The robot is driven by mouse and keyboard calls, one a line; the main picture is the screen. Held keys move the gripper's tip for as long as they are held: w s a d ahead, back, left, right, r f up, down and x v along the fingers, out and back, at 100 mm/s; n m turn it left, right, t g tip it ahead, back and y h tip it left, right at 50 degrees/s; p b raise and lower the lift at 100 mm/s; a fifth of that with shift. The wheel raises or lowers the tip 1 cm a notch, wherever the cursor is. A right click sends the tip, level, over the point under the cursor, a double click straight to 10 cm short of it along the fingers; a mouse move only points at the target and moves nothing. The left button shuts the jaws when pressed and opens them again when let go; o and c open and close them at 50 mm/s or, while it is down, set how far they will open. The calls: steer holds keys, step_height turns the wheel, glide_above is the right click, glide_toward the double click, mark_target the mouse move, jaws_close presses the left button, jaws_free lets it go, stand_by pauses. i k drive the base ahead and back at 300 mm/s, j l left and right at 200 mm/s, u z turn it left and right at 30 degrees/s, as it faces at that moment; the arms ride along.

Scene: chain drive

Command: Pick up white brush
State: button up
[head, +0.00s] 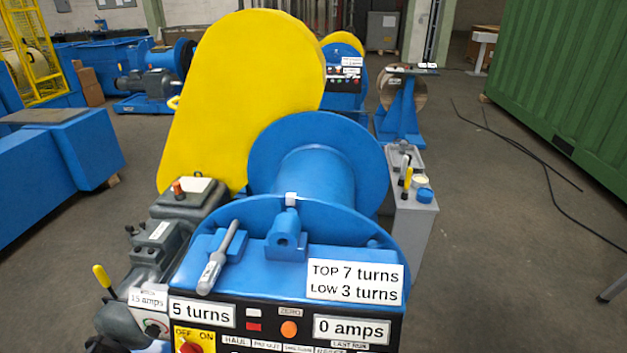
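No thing shows clearly as a white brush. On the grey cabinet (411,235) right of the blue drum (317,165), a tray (408,158) holds small upright tools, too small to name surely. One is a yellow-handled tool (407,180); a dark-handled one (403,166) stands beside it. A light grey tool (216,262) with a slim upper end and thicker lower end leans on the blue machine's top; I cannot tell if it is a brush. My gripper is not in view.
A tall yellow guard (240,95) stands left of the drum. A blue tub (425,195) and a pale-topped tub (420,182) sit on the cabinet. A labelled control panel (290,328) fronts the machine. Floor (490,240) right of the cabinet is open, with dark cables (540,165) farther off.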

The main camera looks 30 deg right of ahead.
mark_target(401, 182)
steer(key=k+l, duration=0.1)
steer(key=l, duration=1.3)
steer(key=i+l, duration=0.1)
steer(key=l, duration=0.35)
steer(key=i+l, duration=0.1)
steer(key=l, duration=0.3)
steer(key=i+l, duration=0.1)
steer(key=l, duration=0.35)
steer(key=i+l+z, duration=0.1)
steer(key=l, duration=0.3)
steer(key=i+l, duration=0.1)
steer(key=l, duration=0.35)
steer(key=i+l, duration=0.1)
steer(key=i, duration=0.4)
steer(key=i+l, duration=0.15)
steer(key=i, duration=0.35)
steer(key=i+l, duration=0.1)
steer(key=i, duration=0.4)
